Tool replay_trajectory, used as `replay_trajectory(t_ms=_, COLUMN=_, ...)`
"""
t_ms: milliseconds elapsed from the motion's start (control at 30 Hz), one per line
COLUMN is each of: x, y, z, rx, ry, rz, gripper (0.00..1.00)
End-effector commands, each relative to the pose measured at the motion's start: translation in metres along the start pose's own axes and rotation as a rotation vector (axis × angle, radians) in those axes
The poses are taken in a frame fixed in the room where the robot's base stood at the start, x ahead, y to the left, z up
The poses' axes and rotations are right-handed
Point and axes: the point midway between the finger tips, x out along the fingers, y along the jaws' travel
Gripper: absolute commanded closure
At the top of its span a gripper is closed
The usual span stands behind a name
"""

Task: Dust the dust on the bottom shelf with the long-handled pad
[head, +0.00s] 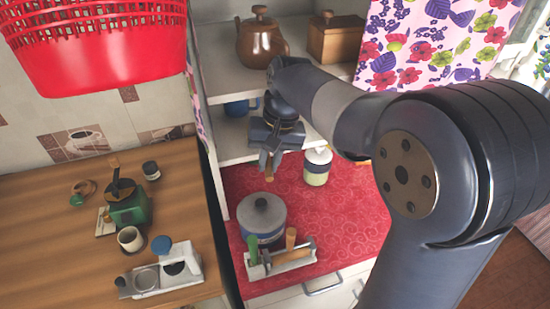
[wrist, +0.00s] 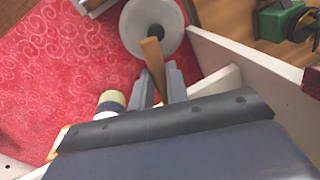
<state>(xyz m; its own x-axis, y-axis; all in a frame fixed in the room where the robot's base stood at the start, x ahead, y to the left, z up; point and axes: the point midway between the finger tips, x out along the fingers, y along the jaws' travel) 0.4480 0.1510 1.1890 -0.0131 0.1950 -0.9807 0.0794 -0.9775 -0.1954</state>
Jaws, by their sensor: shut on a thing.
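My gripper (head: 270,158) is shut on a wooden handle (head: 269,170), in front of the white shelf unit and above the red counter. In the wrist view the brown handle (wrist: 152,54) stands between the fingers of my gripper (wrist: 161,88). I cannot make out a pad on it; that end is hidden or out of view. The lower white shelf (head: 232,148) is just behind and left of my gripper, with part of it covered by my arm. I cannot make out any dust on it.
On the red counter (head: 345,215) stand a lidded pot (head: 263,220), a jar (head: 316,168) and a caddy (head: 285,262) with handled tools. A blue mug (head: 236,108) sits inside the unit. A wooden counter (head: 60,250) with coffee things is at left. A floral curtain (head: 420,45) hangs at right.

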Motion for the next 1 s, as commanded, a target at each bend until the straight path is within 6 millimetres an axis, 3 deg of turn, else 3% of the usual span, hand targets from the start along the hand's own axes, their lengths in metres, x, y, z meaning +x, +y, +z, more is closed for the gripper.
replay_trajectory(t_ms=133, x=0.001, y=-0.002, z=0.001, rx=0.001, ry=-0.003, rz=0.0, gripper=1.0)
replay_trajectory(t_ms=1000, x=-0.008, y=0.037, z=-0.007, rx=0.003, ry=-0.004, rz=0.001, gripper=1.0)
